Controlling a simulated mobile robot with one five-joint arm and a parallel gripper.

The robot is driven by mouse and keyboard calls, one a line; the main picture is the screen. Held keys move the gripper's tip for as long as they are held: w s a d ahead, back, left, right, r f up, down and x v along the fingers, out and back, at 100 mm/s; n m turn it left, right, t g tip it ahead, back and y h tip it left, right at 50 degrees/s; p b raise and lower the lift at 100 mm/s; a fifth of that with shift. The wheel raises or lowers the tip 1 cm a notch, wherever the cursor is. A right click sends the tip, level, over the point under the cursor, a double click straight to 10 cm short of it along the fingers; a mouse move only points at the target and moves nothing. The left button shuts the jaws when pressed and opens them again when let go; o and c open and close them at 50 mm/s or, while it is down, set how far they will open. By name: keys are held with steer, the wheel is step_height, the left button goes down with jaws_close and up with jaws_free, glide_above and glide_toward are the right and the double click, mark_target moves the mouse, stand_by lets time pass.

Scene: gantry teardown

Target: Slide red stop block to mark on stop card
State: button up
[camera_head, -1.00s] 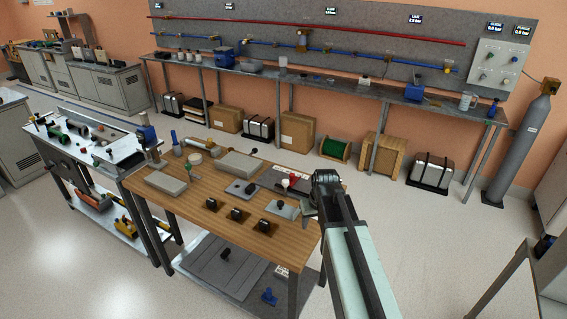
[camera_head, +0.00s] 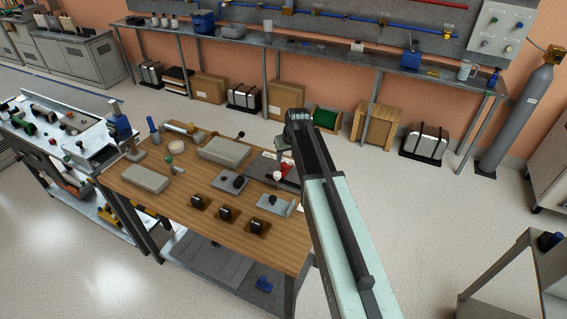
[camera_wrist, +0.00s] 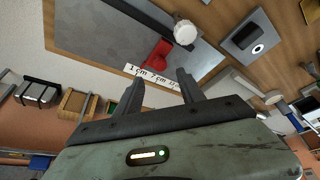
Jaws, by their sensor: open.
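The red stop block (camera_wrist: 157,54) lies on a grey metal plate (camera_wrist: 100,45) in the wrist view, beside a white round knob (camera_wrist: 185,32). A white stop card (camera_wrist: 150,76) with printed centimetre marks lies along the plate's edge, close to the block. My gripper (camera_wrist: 160,82) is open, its two fingers pointing toward the card and block with nothing between them that it grips. The block appears apart from the fingers. In the head view, the white knob (camera_head: 277,175) shows on the wooden bench, and my arm covers part of the area beside it.
The wooden bench (camera_head: 175,205) also holds grey blocks (camera_head: 145,178), small plates and several black knobs (camera_head: 226,214). A metal cart (camera_head: 60,150) stands left, a grey cylinder (camera_head: 515,115) far right.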

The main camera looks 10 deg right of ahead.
mark_target(284, 164)
steer(key=b+x, duration=0.6)
steer(key=x, duration=0.1)
steer(key=shift+f, duration=0.1)
steer(key=shift+s, duration=0.1)
jaws_close()
stand_by(1.0)
